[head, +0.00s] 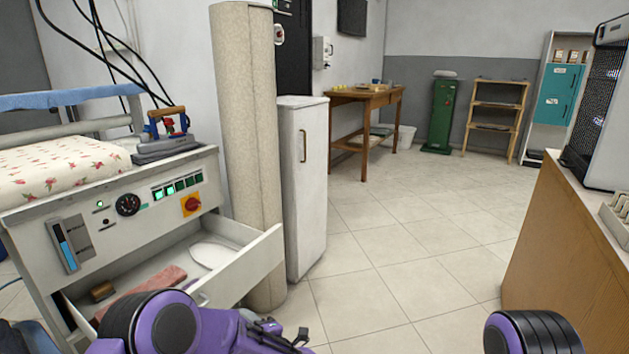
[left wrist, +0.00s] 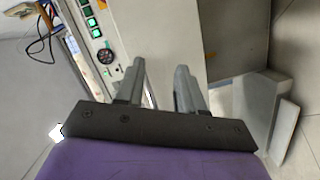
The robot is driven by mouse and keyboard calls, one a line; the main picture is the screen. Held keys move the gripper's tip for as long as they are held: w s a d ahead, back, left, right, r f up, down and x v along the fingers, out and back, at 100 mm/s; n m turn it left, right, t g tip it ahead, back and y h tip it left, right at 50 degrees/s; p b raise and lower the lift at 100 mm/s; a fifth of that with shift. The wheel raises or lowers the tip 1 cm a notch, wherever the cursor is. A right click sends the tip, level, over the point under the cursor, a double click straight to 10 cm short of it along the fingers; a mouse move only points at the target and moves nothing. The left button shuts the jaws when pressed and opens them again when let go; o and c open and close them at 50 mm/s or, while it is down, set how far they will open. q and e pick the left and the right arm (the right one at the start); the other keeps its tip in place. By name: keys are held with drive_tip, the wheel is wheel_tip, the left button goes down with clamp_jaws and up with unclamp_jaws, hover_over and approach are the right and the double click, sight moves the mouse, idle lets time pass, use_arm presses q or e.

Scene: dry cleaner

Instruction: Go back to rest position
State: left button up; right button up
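My left gripper (left wrist: 157,88) shows in the left wrist view with its two fingers apart and nothing between them. It faces the white front of the ironing station (head: 130,215). In the head view my left arm comes in at the bottom, in front of the station's open drawer (head: 240,262), and its gripper part (head: 287,338) is small and partly cut off by the lower edge. My right arm shows only as a purple and black link at the bottom right; my right gripper is out of view.
The drawer holds a pinkish cloth (head: 150,290), a white oval item (head: 212,255) and a small brown item (head: 102,291). An iron (head: 168,138) stands on the station. A beige column (head: 245,130) and white cabinet (head: 302,190) stand beside it. A wooden counter (head: 570,250) is at right. The tiled floor between is clear.

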use_arm(q)
drive_tip(key=s+a+f+m+t+h, duration=0.1)
drive_tip(key=s+f+m+h, duration=0.65)
drive_tip(key=f+m, duration=0.35)
drive_tip(key=s+a+f+m+g+h, duration=0.1)
drive_tip(key=s+a+f+m+g, duration=0.15)
drive_tip(key=s, duration=0.75)
drive_tip(key=s+a+f+m+g, duration=0.1)
drive_tip(key=s+a+f+g, duration=0.25)
drive_tip(key=s, duration=0.65)
drive_tip(key=s+a+f+m+g+h, duration=0.15)
drive_tip(key=s+a, duration=0.25)
drive_tip(key=s, duration=0.6)
wheel_tip(320, 180, up, 23)
drive_tip(key=g+p, duration=0.1)
drive_tip(key=p, duration=2.2)
drive_tip(key=shift+s+a+y, duration=0.35)
drive_tip(key=shift+s+y, duration=0.05)
